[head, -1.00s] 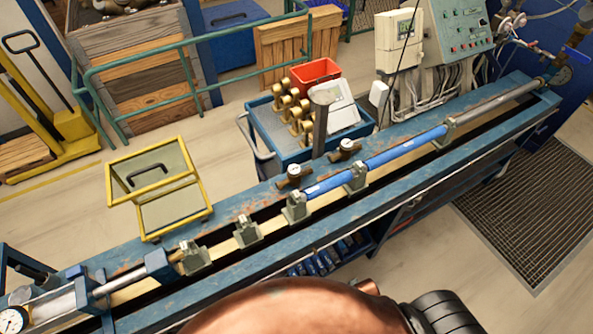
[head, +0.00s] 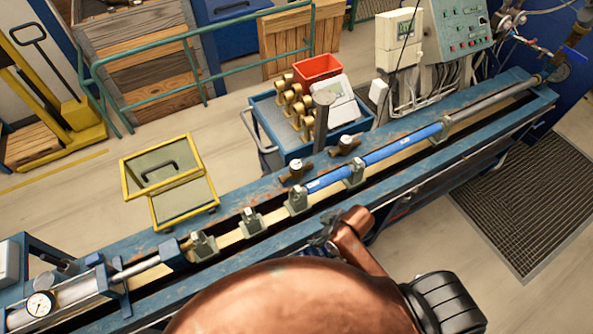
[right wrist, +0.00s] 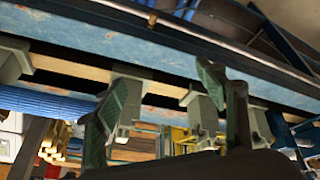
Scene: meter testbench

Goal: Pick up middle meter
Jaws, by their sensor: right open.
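Two small brass meters with pale round dials sit on the bench's back ledge: one left (head: 296,171), one right (head: 346,145). I cannot tell which meter is the middle one. Several brass fittings (head: 290,100) lie on the blue cart behind. My right arm covers the bottom of the head view, and its gripper is mostly hidden there, near the bench's front edge. In the right wrist view, my right gripper (right wrist: 168,95) has its two green-grey fingers wide apart with nothing held between them. My left gripper is not in view.
The blue bench (head: 455,178) runs diagonally, with several grey clamp blocks (head: 251,222) along its channel. A blue pipe (head: 405,148) lies in line, also seen in the wrist view (right wrist: 45,103). A yellow-framed box (head: 185,200) and the cart (head: 265,112) stand behind.

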